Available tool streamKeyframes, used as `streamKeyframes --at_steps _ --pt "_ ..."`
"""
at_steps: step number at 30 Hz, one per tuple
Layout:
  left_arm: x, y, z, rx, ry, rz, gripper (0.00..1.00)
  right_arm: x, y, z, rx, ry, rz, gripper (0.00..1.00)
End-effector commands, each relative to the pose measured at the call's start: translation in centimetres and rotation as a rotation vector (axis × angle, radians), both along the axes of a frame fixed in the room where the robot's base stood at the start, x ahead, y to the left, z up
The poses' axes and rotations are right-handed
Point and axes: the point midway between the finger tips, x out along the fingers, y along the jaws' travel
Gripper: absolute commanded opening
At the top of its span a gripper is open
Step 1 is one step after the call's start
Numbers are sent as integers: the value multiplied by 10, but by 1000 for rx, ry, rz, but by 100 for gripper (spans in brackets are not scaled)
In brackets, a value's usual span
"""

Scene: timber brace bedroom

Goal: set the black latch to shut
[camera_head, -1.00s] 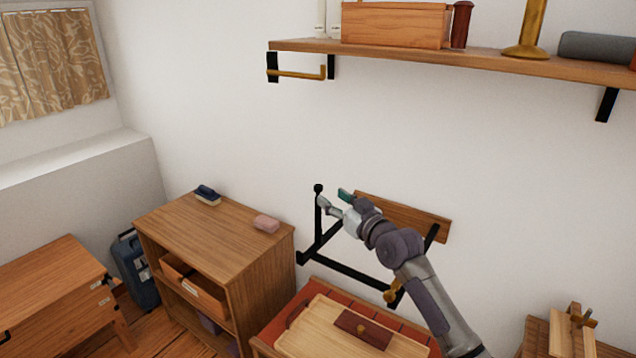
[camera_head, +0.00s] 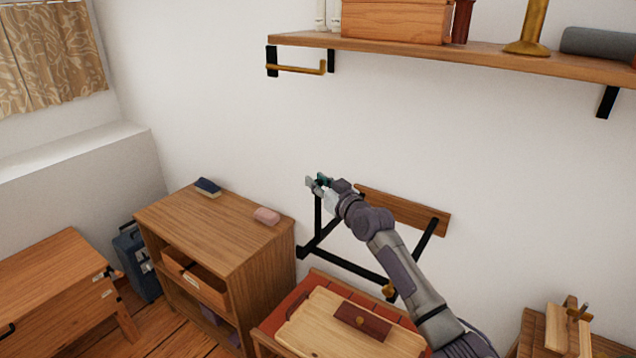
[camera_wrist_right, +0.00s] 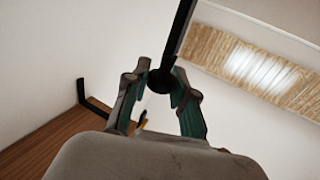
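The black latch (camera_head: 318,212) is a thin upright black bar on the black wall frame, and its round end shows in the wrist view (camera_wrist_right: 160,81). In the head view my right gripper (camera_head: 317,182) is at the top of this bar and hides its round end. In the wrist view the round end sits between the fingertips (camera_wrist_right: 160,78), with a finger close against each side. The fingers look shut on it. My left gripper is in neither view.
The frame joins a wooden wall board (camera_head: 405,211) and carries a brass knob (camera_head: 389,291). Below is a red-topped table (camera_head: 300,295) with a cutting board (camera_head: 300,335). A wooden cabinet (camera_head: 225,235) stands left. A shelf (camera_head: 470,58) hangs above.

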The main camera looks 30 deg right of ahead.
Motion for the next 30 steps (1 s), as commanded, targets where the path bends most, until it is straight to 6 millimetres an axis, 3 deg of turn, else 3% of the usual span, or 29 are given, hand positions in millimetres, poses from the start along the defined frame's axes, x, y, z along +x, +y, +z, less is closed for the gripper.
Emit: streamKeyframes --at_steps 1,3,17,30 --pt "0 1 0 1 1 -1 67 0 0 0 0 0 0 9" --pt "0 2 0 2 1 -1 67 0 0 0 0 0 0 0" --pt "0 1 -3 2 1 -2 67 -1 3 -2 -20 -7 1 0" --pt "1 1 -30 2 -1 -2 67 -15 35 -11 -278 -113 2 0"
